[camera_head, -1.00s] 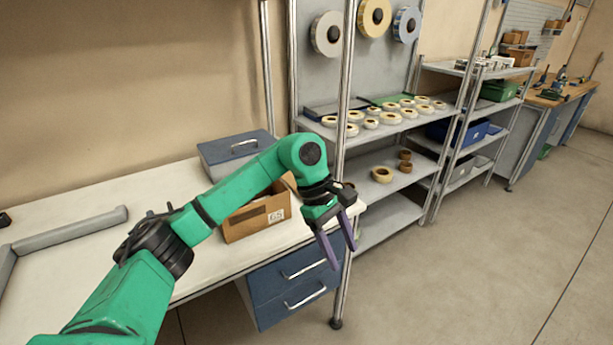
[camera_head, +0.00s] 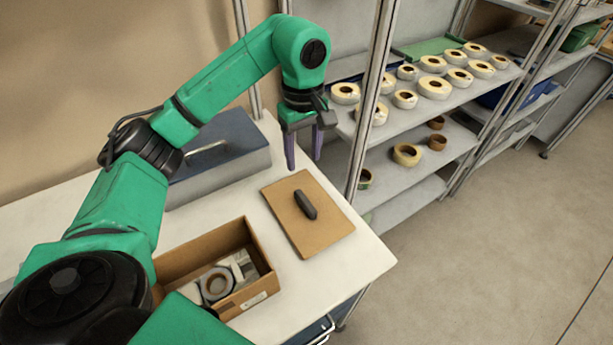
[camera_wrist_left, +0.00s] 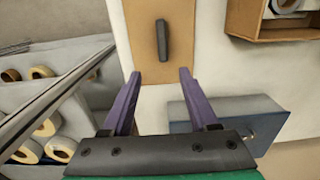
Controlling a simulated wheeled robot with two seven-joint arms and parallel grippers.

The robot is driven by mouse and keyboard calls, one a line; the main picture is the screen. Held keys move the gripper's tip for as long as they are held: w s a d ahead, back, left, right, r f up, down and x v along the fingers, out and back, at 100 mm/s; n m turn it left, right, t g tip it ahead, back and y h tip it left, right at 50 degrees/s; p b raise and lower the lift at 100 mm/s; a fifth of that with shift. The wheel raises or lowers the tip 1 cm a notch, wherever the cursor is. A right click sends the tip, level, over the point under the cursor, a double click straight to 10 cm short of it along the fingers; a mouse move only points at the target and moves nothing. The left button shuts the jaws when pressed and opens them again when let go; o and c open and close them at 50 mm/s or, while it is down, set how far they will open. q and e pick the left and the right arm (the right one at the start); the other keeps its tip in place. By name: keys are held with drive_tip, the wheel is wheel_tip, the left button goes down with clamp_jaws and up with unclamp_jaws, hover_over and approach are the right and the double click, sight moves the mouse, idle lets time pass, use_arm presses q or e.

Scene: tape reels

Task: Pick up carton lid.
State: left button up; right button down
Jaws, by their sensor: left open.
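The carton lid (camera_head: 318,229) is a flat brown board with a dark raised handle (camera_head: 306,205). It lies on the white table near its right end. The open carton (camera_head: 253,258) stands in front and to the left of it, with tape reels inside. My left gripper (camera_head: 304,162) is open and empty, above the far edge of the lid, with its purple fingers pointing down. In the left wrist view the lid (camera_wrist_left: 147,65) and its handle (camera_wrist_left: 161,40) lie ahead of the open fingers (camera_wrist_left: 160,78). My right gripper is out of view.
A blue-grey box (camera_head: 225,165) with a handle stands behind the carton; it also shows in the left wrist view (camera_wrist_left: 230,118). A metal shelf post (camera_head: 372,100) rises right of my gripper. Shelves (camera_head: 400,125) with several tape reels stand beyond it.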

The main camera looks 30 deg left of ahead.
use_arm(q)
drive_tip(key=f, duration=0.1)
drive_tip(key=p, duration=0.2)
hover_over(305, 201)
drive_tip(key=s, duration=0.1)
wheel_tip(305, 201, down, 5)
drive_tip(key=shift+s+d+r, duration=0.1)
drive_tip(key=shift+d+r, duration=0.05)
drive_tip(key=shift+r, duration=0.05)
drive_tip(key=f, duration=0.2)
drive_tip(key=w+f+p, duration=0.1)
drive_tip(key=shift+a, duration=0.3)
wheel_tip(305, 201, down, 4)
drive_tip(key=shift+w+d+f+p, duration=0.15)
drive_tip(key=shift+p, duration=0.9)
drive_tip(key=shift+f, duration=0.2)
drive_tip(key=shift+c, duration=0.6)
clamp_jaws()
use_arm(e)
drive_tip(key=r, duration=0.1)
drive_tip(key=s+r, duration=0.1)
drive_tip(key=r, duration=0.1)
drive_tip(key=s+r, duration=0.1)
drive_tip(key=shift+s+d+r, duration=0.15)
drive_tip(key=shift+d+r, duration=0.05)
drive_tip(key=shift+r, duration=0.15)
